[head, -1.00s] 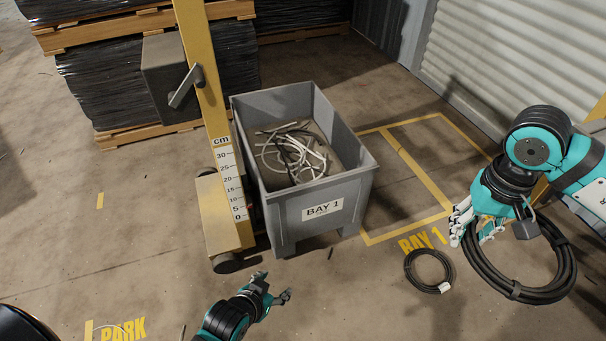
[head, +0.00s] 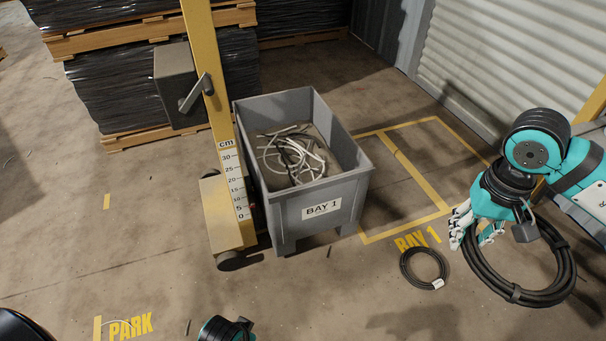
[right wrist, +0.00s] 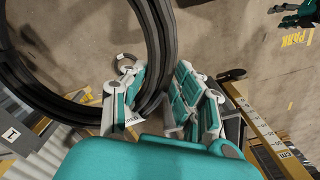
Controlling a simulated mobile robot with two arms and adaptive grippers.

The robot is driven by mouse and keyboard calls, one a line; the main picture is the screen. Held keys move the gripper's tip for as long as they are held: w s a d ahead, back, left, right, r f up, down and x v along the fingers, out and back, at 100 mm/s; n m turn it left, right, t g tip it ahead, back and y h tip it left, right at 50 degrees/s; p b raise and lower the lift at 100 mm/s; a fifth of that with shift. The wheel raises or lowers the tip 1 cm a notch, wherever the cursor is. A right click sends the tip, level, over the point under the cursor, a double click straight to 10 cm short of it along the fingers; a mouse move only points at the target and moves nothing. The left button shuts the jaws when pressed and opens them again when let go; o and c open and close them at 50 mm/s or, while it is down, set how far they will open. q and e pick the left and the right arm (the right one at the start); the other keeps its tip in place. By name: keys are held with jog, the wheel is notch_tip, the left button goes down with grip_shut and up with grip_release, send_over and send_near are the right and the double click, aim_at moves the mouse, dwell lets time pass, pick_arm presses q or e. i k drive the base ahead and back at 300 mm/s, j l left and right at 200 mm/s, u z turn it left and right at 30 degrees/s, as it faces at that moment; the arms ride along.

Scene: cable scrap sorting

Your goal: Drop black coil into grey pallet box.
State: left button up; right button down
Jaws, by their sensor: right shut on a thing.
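A large black coil (head: 560,262) hangs from my right gripper (head: 476,236), which is shut on it at the right of the head view. In the right wrist view the coil (right wrist: 158,35) passes between the fingers. The grey pallet box (head: 283,213), labelled BAY 1, stands at the middle of the head view, left of and apart from the coil. Light and dark cable scraps (head: 290,158) lie inside it. My left gripper shows small at the top right of the right wrist view (right wrist: 298,14); its jaw state is unclear.
A smaller black coil (head: 404,270) with a white tag lies on the floor between the box and my right gripper. A yellow post with a cm scale (head: 232,185) stands close left of the box. Wrapped pallets (head: 105,85) are behind. The marked floor right of the box is clear.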

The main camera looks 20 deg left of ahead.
aim_at(302, 173)
jog(key=i+l+u, duration=0.1)
jog(key=i+u, duration=0.3)
jog(key=i+l+u, duration=0.15)
jog(key=u, duration=0.2)
jog(key=i+l+u, duration=0.25)
jog(key=u, duration=0.15)
